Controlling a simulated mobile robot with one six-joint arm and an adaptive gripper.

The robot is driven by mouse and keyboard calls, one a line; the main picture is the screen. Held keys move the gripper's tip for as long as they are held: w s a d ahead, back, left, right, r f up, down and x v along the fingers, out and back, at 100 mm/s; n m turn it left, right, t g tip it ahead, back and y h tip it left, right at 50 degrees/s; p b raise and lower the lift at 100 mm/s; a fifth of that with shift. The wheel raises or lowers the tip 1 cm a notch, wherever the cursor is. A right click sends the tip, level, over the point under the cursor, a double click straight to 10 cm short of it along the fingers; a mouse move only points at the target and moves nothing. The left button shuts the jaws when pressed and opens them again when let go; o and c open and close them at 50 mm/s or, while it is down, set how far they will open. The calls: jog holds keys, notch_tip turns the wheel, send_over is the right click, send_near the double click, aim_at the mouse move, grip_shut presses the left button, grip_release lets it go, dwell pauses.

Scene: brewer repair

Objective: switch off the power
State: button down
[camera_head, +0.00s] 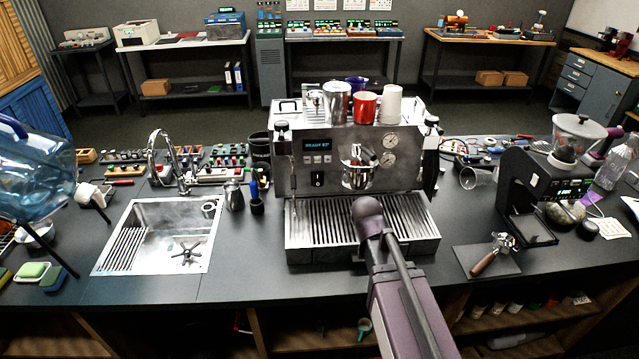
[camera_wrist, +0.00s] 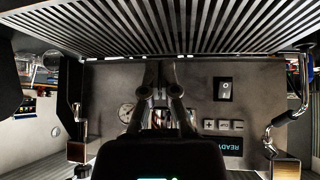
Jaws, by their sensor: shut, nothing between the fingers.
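The espresso machine (camera_head: 300,185) stands mid-counter. Its black power switch (camera_head: 318,179) is on the front panel, left of the group head and below the lit display (camera_head: 317,145), which reads READY and a number. In the wrist view, which is upside down, the switch (camera_wrist: 224,90) is in plain sight with a light mark on it; its rocker position is unclear. My gripper (camera_wrist: 158,70) is shut and empty in front of the panel, left of the switch in that view and apart from it. In the head view I cannot make out the fingertips.
The slatted drip tray (camera_head: 360,235) juts out below the panel; it fills the top of the wrist view (camera_wrist: 190,25). A steam wand (camera_wrist: 292,112) hangs at the switch's side. Cups, including a red mug (camera_head: 365,107), stand on top. A grinder (camera_head: 545,180) and portafilter (camera_head: 492,255) are right.

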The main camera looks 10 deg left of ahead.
aim_at(319, 184)
jog(key=w+a+r+t+y, duration=0.1)
jog(key=w+a+r+t, duration=0.1)
jog(key=a, duration=0.4)
jog(key=w+a+r+n+t+y+p, duration=0.1)
jog(key=w+a+r+t, duration=0.1)
jog(key=a+r, duration=0.2)
jog(key=shift+w+a+r, duration=0.25)
jog(key=shift+w+a, duration=0.05)
jog(key=shift+a, duration=0.65)
jog(key=shift+w+f, duration=0.1)
jog(key=b+x, duration=0.3)
jog(key=x, duration=0.4)
jog(key=b+x, duration=0.4)
jog(key=x, duration=0.2)
jog(key=shift+w+a+f, duration=0.1)
jog(key=shift+w+a, duration=0.15)
jog(key=shift+w, duration=0.05)
